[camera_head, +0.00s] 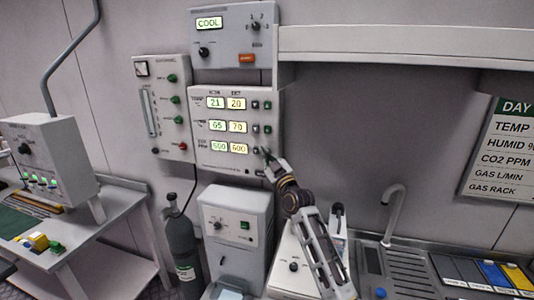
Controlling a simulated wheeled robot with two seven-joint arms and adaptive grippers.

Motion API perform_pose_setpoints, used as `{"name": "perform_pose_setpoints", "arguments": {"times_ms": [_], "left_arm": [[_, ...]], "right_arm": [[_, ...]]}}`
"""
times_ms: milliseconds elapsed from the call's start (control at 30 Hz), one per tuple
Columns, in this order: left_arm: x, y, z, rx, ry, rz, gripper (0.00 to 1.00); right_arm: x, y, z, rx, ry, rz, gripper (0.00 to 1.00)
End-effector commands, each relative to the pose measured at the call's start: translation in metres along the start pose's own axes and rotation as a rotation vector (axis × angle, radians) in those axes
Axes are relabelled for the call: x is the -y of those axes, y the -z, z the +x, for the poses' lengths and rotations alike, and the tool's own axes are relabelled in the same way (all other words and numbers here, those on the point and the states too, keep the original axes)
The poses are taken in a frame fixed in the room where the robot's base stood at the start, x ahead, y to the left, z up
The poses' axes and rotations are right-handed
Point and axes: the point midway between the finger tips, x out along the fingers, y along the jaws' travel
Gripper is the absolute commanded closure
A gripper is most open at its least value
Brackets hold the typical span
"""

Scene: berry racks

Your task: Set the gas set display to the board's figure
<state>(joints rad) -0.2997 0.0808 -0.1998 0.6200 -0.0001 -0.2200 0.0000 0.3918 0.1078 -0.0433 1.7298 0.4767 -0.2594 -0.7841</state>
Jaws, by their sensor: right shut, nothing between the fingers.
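The grey control panel (222,164) on the wall has three rows of lit displays in two columns. The top row seems to read 21 and 20, the middle 65 and 70. The bottom row has a green left display (219,146) and a yellow right display (239,149), which seems to read 600. Small dark buttons (254,149) sit right of each row. My right gripper (267,155) is shut and empty, its tips at the bottom row's buttons; contact cannot be told. The board (502,150) lists DAY, TEMP, HUMID %, CO2 PPM, GAS L/MIN and GAS RACK; its figures are outside the picture. My left gripper is not in view.
A COOL unit (233,38) hangs above the panel, and a flowmeter box (161,108) is at its left. A gas cylinder (183,247) and a grey machine (236,238) stand below. A shelf (400,45) juts out at upper right, above a sink (415,265).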

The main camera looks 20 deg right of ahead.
Motion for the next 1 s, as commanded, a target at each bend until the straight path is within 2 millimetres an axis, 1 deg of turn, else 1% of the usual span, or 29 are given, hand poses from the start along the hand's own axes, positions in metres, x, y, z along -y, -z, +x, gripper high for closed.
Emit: {"name": "perform_pose_setpoints", "arguments": {"times_ms": [233, 767, 1000], "left_arm": [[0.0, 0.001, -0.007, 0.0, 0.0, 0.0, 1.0], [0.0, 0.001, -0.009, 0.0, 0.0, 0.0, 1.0], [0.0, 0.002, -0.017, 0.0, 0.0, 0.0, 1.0]], "right_arm": [[0.004, 0.006, -0.006, -0.001, 0.0, 0.0, 1.0], [0.006, 0.007, -0.009, -0.002, 0.0, 0.0, 1.0], [0.012, 0.014, -0.017, -0.002, 0.0, 0.001, 1.0]]}}
